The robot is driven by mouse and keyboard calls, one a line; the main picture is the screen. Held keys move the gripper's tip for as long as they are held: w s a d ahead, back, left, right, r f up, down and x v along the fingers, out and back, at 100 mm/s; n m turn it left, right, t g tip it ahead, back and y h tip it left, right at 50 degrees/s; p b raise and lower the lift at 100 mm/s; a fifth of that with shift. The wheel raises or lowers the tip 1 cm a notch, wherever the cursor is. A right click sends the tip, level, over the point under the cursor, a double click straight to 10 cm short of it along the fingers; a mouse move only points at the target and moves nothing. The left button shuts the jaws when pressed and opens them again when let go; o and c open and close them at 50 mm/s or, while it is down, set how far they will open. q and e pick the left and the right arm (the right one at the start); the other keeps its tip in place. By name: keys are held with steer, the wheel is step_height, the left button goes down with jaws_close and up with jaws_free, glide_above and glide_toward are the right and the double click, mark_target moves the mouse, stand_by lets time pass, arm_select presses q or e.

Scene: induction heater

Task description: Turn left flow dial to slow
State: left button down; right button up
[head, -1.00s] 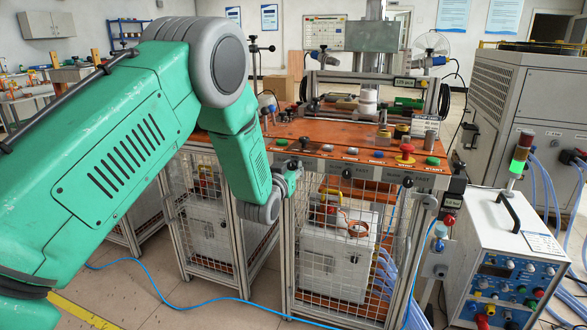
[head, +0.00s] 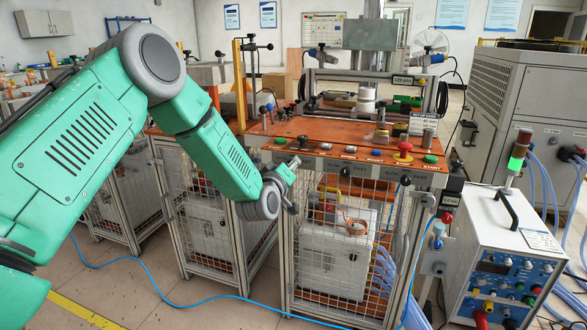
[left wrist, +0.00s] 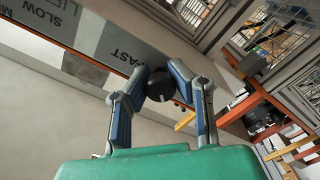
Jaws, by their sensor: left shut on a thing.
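In the left wrist view, a black round dial (left wrist: 160,86) with a pale mark on its face sits between the two blue-and-grey fingers of my left gripper (left wrist: 160,74). The fingers are shut on it from both sides. A grey label plate (left wrist: 85,35) beside it carries partly cut-off lettering, with SLOW and FAST legible. In the head view, my left gripper (head: 291,182) is at the left end of the bench's front panel and hides the dial there. Which way the dial points is not clear. My right gripper is not in view.
Two more black knobs (head: 345,172) (head: 405,180) stick out along the front panel to the right. Push buttons, including a red one (head: 403,150), line the orange bench top (head: 320,130). A wire-mesh cabinet (head: 325,272) stands below, and a white control box (head: 490,235) at right.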

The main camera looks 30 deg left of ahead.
arm_select(q)
steer(key=shift+s+a+n+b, duration=0.1)
steer(key=shift+a+n+b, duration=0.1)
steer(key=shift+n, duration=0.55)
steer(key=shift+s+a+n+b, duration=0.1)
steer(key=shift+a+n, duration=0.05)
steer(key=shift+n, duration=0.6)
